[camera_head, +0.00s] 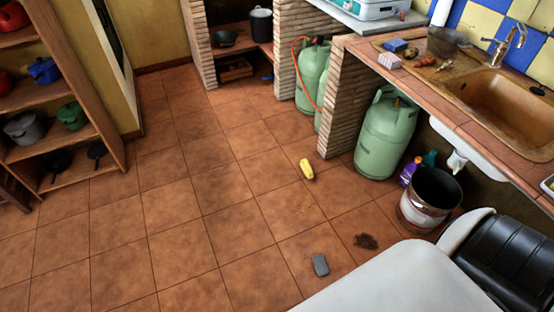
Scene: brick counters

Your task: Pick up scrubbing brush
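Several small items lie on the counter beside the sink. Among them is a small brown object (425,61) that looks like a scrubbing brush, but it is too small to be sure. Another small brown item (445,65) lies just right of it, close to the sink edge. On the floor lie a yellow object (307,169) and a grey block-like object (320,265); I cannot tell whether either is a brush. Neither of my grippers shows in the head view.
The counter (430,87) with the brown sink (505,100) runs along the right. A green gas cylinder (388,135) and a metal bucket (430,200) stand below it. A wooden shelf (75,170) stands at left. The tiled floor between is mostly clear.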

